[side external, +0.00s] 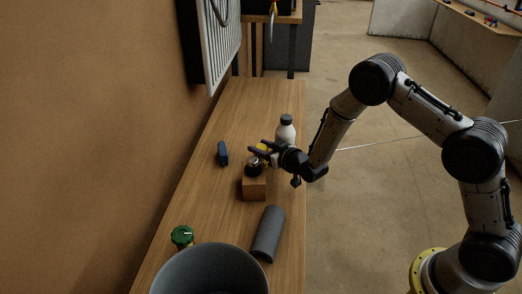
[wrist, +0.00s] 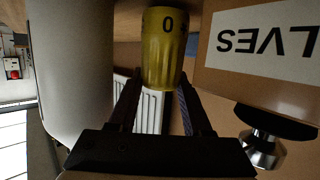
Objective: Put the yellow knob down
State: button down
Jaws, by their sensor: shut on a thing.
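The yellow knob (wrist: 163,50), marked with a 0, is between the fingertips of my gripper (wrist: 158,88) in the wrist view. My gripper is shut on it. In the side external view my gripper (side external: 262,153) is over the bench between the white bottle and the wooden block, and the knob (side external: 263,147) is mostly hidden by the fingers. I cannot tell whether the knob touches the bench.
A white bottle (side external: 285,134) with a dark cap stands just behind my gripper, and a wooden block (side external: 254,188) with a metal valve stands in front. A blue object (side external: 222,153), grey cylinder (side external: 268,233), green-capped jar (side external: 182,238) and grey bin (side external: 160,282) are around. The bench's far end is clear.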

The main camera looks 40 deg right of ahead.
notch_tip(320, 180, up, 3)
jog(key=shift+f, duration=0.15)
jog(key=s+r, duration=1)
jog(key=s, duration=0.4)
jog(key=w+a+r+n+g+y, duration=0.2)
jog(key=w+a+r+n+y, duration=0.25)
jog(key=w, duration=0.35)
jog(key=w+a+r+n+g+y, duration=0.1)
jog(key=w+a+r+n+y, duration=0.35)
jog(key=w, duration=0.35)
jog(key=w+d+f+g+y, duration=0.2)
jog(key=w+d+f, duration=0.65)
jog(key=d, duration=0.35)
jog(key=shift+t+h, duration=0.3)
jog(key=shift+t, duration=0.1)
jog(key=shift+d+f, duration=0.55)
jog(key=shift+f, duration=1.75)
jog(key=shift+d+f, duration=0.55)
jog(key=shift+f, duration=1.7)
jog(key=shift+d+f, duration=0.55)
jog(key=shift+f, duration=1.75)
